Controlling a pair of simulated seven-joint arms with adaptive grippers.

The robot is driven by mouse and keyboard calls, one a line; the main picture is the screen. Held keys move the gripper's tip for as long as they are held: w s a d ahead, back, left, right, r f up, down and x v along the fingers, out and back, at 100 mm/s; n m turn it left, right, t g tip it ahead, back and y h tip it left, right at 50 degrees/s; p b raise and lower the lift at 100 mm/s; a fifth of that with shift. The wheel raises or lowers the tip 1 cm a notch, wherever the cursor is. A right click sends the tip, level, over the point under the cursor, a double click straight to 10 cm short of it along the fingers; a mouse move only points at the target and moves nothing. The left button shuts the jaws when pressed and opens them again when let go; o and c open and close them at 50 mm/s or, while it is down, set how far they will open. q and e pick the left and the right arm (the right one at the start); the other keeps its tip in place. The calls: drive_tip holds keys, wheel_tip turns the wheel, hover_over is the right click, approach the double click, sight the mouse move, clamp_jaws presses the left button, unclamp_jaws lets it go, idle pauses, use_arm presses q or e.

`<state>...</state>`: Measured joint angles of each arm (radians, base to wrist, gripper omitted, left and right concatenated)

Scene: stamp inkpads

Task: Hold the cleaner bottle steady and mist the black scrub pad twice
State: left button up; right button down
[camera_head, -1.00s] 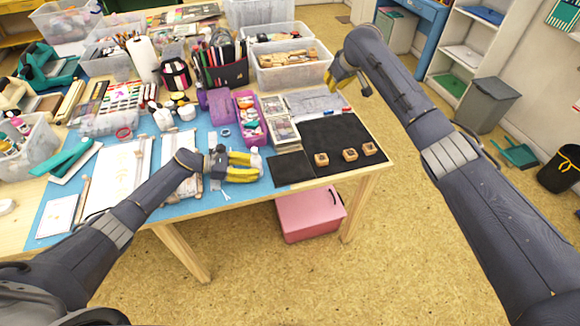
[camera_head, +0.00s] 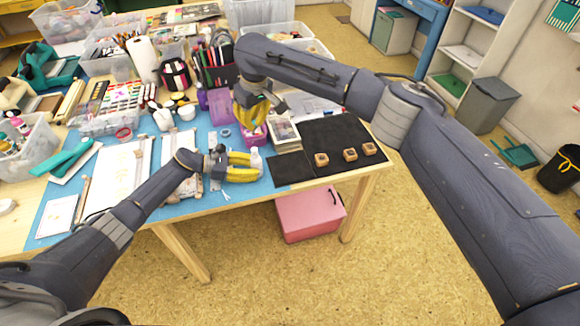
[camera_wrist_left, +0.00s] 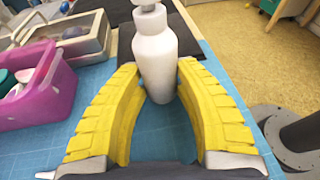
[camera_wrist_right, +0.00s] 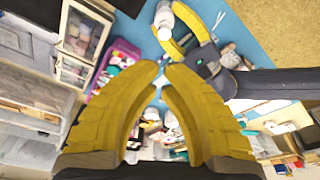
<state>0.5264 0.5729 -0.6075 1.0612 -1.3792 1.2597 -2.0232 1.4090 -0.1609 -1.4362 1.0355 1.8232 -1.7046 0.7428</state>
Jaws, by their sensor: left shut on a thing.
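The white cleaner bottle (camera_head: 256,159) stands near the table's front edge. In the left wrist view the bottle (camera_wrist_left: 156,58) is upright between the yellow fingers of my left gripper (camera_wrist_left: 160,82), which is shut on its body. The bottle's top is cut off there. The black scrub pad (camera_head: 290,171) lies flat just right of the bottle, against a larger black mat (camera_head: 340,133). My right gripper (camera_head: 252,116) is empty above the table, behind the bottle. In the right wrist view its fingertips (camera_wrist_right: 163,69) have a narrow gap, and the bottle (camera_wrist_right: 164,20) lies beyond them.
Several small wooden stamps (camera_head: 350,155) sit on the black mat. A purple bin (camera_head: 254,137) and a clear-lidded case (camera_head: 284,131) stand behind the bottle. Bins and supplies crowd the back. The blue cutting mat (camera_head: 225,202) is clear along the front edge.

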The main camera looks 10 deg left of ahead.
sight(255, 150)
drive_tip(key=shift+s+d+x, duration=0.15)
drive_tip(key=shift+s+x, duration=0.05)
drive_tip(key=shift+x, duration=0.9)
drive_tip(key=shift+s+d+x, duration=0.15)
drive_tip(key=shift+s+x, duration=0.1)
drive_tip(key=shift+x, duration=0.8)
drive_tip(key=shift+s+d+x, duration=0.15)
drive_tip(key=shift+s+x, duration=0.05)
drive_tip(key=shift+x, duration=0.9)
drive_tip(key=shift+s+d+x, duration=0.15)
drive_tip(key=shift+d+x, duration=0.05)
drive_tip(key=shift+x, duration=0.9)
drive_tip(key=shift+s+d+x, duration=0.1)
drive_tip(key=shift+d+x, duration=0.1)
drive_tip(key=shift+x, duration=0.85)
drive_tip(key=shift+s+d+x, duration=0.15)
drive_tip(key=shift+x, duration=0.95)
drive_tip(key=shift+f, duration=0.1)
drive_tip(key=shift+w+a+v, duration=0.1)
drive_tip(key=shift+a+v, duration=0.1)
drive_tip(key=shift+v, duration=0.8)
drive_tip(key=shift+w+a+v, duration=0.15)
drive_tip(key=shift+v, duration=0.85)
drive_tip(key=shift+w+a+v, duration=0.1)
drive_tip(key=shift+a+v, duration=0.1)
drive_tip(key=shift+v, duration=0.85)
drive_tip(key=shift+w, duration=0.1)
